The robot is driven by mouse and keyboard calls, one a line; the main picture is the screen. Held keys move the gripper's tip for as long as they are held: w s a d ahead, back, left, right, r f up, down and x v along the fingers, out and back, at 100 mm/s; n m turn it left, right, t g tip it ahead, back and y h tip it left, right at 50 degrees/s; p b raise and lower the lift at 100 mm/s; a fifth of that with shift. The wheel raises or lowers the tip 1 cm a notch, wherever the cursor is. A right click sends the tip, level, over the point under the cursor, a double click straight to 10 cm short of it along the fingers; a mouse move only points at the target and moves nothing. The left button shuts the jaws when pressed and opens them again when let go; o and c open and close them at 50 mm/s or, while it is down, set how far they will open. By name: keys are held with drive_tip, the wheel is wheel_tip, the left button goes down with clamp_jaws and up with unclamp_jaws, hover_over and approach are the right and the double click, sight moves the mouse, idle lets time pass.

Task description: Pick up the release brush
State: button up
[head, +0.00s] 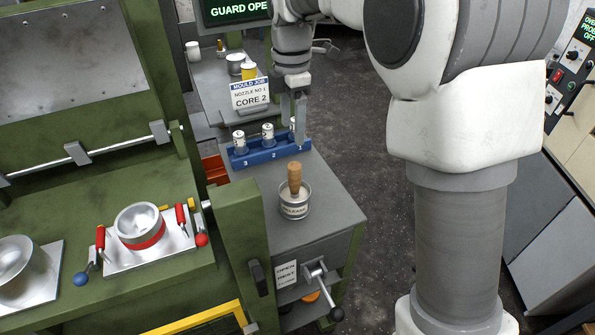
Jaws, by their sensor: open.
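The release brush (294,177) stands upright in a metal tin (295,208) on the grey bench, with its wooden handle up and its bristles hidden inside the tin. My gripper (297,132) points down above the right end of the blue rack (240,160), beyond the tin and apart from the brush. It is open. Its fingers partly hide the small white-topped piece at rack position 1, and I cannot tell whether they touch it.
Two more white-topped pieces (268,134) stand in the rack. A job card (251,94) reads CORE 2. The green press (240,235) borders the bench on the left. A crank handle (323,287) sticks out below. Bare bench top surrounds the tin.

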sight(293, 163)
wheel_tip(293, 163, down, 10)
drive_tip(key=shift+f, duration=0.1)
drive_tip(key=shift+w+d+f+p, duration=0.1)
drive_tip(key=shift+f+p, duration=0.1)
drive_tip(key=shift+f, duration=1.25)
drive_tip(key=shift+d+f+p, duration=0.1)
drive_tip(key=shift+f+p, duration=0.05)
drive_tip(key=shift+f, duration=1.3)
drive_tip(key=shift+c, duration=0.2)
clamp_jaws()
